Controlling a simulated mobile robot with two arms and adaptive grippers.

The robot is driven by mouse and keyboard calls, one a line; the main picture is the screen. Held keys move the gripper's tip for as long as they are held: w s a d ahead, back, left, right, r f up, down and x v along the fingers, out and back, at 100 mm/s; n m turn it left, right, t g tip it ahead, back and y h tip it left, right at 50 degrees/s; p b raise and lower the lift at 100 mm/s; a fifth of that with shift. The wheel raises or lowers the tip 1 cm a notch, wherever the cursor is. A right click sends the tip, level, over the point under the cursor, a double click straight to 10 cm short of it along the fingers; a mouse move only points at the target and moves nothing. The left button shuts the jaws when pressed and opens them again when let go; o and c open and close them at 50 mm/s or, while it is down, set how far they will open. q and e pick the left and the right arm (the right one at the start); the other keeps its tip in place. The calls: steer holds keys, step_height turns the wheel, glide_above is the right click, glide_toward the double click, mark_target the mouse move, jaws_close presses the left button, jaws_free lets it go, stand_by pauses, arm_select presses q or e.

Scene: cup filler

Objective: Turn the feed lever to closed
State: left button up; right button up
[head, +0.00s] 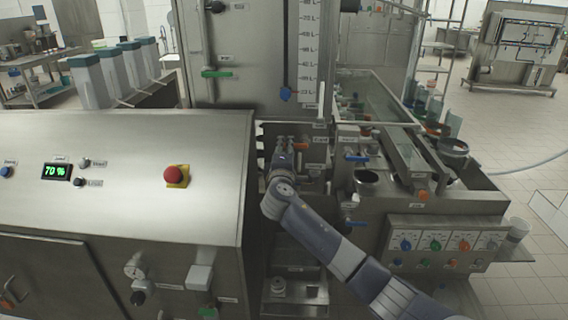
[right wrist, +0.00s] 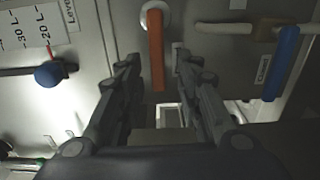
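An orange lever (right wrist: 156,50) hangs from a round pale pivot in the right wrist view, between the tips of my right gripper (right wrist: 158,62), with a gap on both sides. The fingers are spread and hold nothing. In the head view an orange lever handle (head: 301,146) shows just beside my right gripper (head: 282,160), which is partly hidden by its own wrist. A blue lever (right wrist: 285,62) stands to the right in the wrist view; a blue lever (head: 357,157) also shows in the head view. I cannot read which label says feed. My left gripper is not in view.
A steel cabinet (head: 120,150) with a red stop button (head: 176,174) and a 70 % display (head: 57,171) is at left. A level scale (head: 308,50) with a blue knob (head: 286,94) is above. A panel of coloured knobs (head: 435,243) is at right.

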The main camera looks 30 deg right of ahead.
steer(key=v, duration=0.9)
steer(key=shift+s, duration=0.35)
steer(key=shift+a, duration=0.15)
